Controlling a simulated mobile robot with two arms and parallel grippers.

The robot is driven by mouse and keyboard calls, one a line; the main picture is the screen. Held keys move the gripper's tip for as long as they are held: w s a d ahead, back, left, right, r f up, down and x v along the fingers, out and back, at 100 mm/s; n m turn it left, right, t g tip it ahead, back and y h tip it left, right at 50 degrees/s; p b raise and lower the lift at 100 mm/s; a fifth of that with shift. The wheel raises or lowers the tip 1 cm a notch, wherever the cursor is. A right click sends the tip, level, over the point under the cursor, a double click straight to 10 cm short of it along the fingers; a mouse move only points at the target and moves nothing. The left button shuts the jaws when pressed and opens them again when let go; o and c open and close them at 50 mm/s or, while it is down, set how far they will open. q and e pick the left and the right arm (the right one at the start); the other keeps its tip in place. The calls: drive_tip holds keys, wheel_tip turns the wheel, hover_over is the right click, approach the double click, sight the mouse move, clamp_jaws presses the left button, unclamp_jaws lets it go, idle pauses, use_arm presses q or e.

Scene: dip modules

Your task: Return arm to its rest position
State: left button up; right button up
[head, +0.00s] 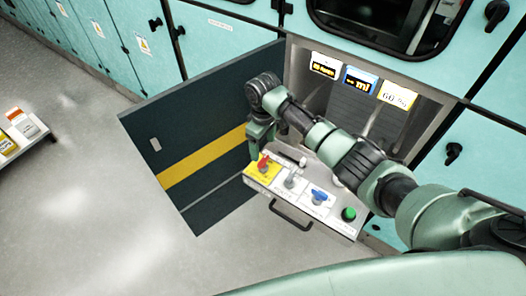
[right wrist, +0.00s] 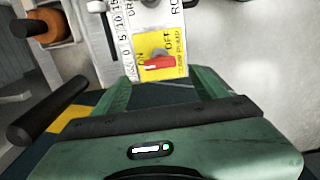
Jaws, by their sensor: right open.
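My right arm comes in from the right in the head view and ends in my right gripper (head: 259,143), above the left end of a control panel. The gripper is open and empty in the right wrist view (right wrist: 153,88). Just beyond its fingers is a red switch (right wrist: 158,62) on a yellow plate marked ON and OFF. The red switch also shows in the head view (head: 263,163), just below the gripper. I cannot tell whether the fingers touch the panel. My left gripper is not in view.
The panel also carries a grey lever (head: 292,179), a blue handle (head: 320,196) and a green button (head: 348,214). A black bar handle (head: 290,215) sticks out in front. A dark open door (head: 200,130) stands left of it. Open floor (head: 90,190) lies further left.

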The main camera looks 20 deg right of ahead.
drive_tip(key=shift+r, duration=0.4)
